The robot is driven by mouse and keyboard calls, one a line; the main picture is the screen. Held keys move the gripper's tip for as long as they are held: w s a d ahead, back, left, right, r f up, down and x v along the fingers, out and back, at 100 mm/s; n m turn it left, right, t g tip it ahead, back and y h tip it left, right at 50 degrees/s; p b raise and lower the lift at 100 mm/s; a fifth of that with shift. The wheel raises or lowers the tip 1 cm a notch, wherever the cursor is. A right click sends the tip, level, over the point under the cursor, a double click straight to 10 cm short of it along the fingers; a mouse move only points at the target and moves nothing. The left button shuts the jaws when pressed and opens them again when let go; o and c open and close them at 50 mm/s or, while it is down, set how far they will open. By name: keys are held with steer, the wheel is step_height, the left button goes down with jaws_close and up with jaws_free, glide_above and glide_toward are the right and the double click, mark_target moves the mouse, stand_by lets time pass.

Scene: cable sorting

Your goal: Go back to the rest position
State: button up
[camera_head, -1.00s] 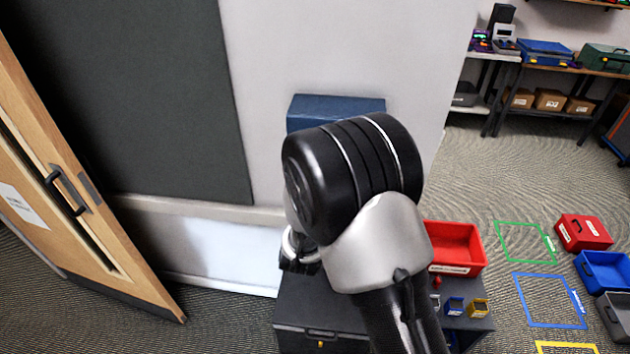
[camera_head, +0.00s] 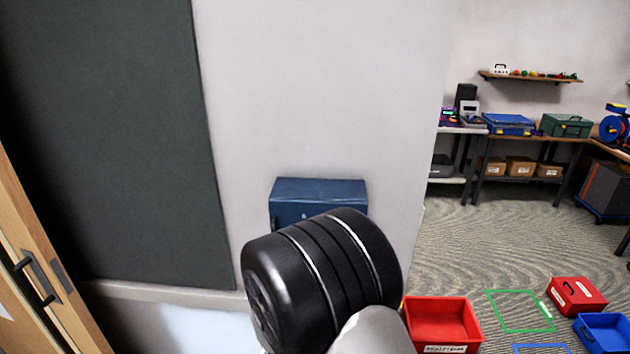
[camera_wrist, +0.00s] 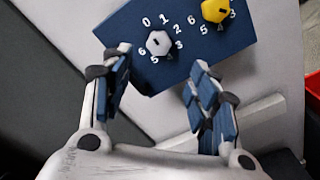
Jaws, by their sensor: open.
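My gripper (camera_wrist: 160,102) shows in the wrist view with its two blue-padded fingers spread apart and nothing between them. Beyond the fingertips is a blue panel (camera_wrist: 190,62) with a white knob (camera_wrist: 159,43) and a yellow knob (camera_wrist: 214,10), each with numbers around it. The gripper appears apart from the knobs. In the head view a blue wall box (camera_head: 318,190) hangs on the pale wall, its lower part hidden by my black arm joint. My gripper is not visible in the head view.
A red bin (camera_head: 440,322) stands at lower right, close to my arm. A green floor outline (camera_head: 520,312), a red case (camera_head: 577,296) and a blue bin (camera_head: 604,332) lie further right. A wooden door (camera_head: 40,270) is at left. Benches line the far right, with open carpet before them.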

steer(key=s+d+r+m+g+y+b, duration=0.3)
steer(key=s+d+r+m+g+b, duration=0.25)
steer(key=m, duration=0.75)
steer(key=s+d+f+m+g+h, duration=0.1)
steer(key=s+d+m+g, duration=0.3)
steer(key=s, duration=0.9)
steer(key=s+d+f+m+g+h+b, duration=0.1)
steer(key=s+d+f+m+g, duration=0.2)
steer(key=s+d+m, duration=0.6)
steer(key=s+d, duration=0.1)
steer(key=s, duration=0.4)
steer(key=shift+d+g, duration=0.2)
steer(key=shift+g, duration=0.15)
